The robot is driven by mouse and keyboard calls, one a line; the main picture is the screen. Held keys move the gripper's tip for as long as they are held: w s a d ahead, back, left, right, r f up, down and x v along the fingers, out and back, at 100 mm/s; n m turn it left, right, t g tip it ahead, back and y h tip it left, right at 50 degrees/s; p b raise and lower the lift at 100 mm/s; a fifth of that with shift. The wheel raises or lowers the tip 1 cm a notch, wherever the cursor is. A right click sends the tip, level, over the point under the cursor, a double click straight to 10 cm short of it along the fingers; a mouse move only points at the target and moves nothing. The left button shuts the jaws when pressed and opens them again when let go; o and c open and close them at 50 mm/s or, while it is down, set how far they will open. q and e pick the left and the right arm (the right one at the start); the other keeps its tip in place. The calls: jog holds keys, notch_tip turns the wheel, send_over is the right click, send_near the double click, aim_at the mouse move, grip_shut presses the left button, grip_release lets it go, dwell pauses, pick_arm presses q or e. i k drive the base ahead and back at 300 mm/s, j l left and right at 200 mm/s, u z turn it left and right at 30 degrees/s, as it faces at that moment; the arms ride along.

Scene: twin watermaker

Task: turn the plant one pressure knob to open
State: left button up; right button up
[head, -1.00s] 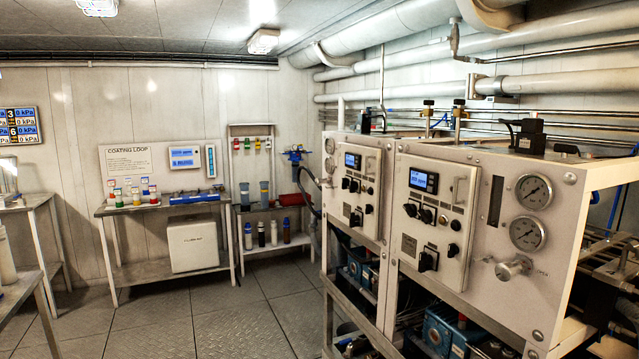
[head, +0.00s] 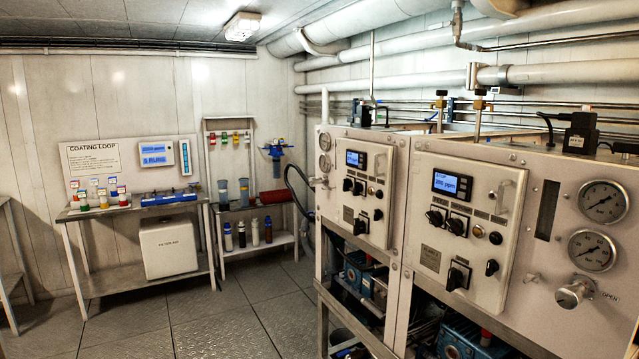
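A round silver metal knob (head: 575,291) sticks out of the lower right of the nearer white machine panel (head: 535,300), with the word OPEN printed to its right. Two round gauges, an upper one (head: 603,201) and a lower one (head: 592,251), sit above it. A second similar cabinet (head: 340,230) stands farther back, with small gauges and a fitting (head: 318,183) at its left edge. I cannot read which cabinet is plant one, nor how far the knob is turned. Neither of my grippers is in view.
A control box (head: 460,220) with a blue display, switches and a handle projects left of the knob. A bench (head: 130,212) with bottles and a rack (head: 255,205) stand along the back wall. The metal floor (head: 215,320) left of the machines is clear.

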aim_at(313, 182)
jog(key=i+j, duration=0.45)
jog(key=j, duration=0.2)
jog(key=i+j+u, duration=0.1)
jog(key=i+j, duration=0.4)
jog(key=j, duration=0.2)
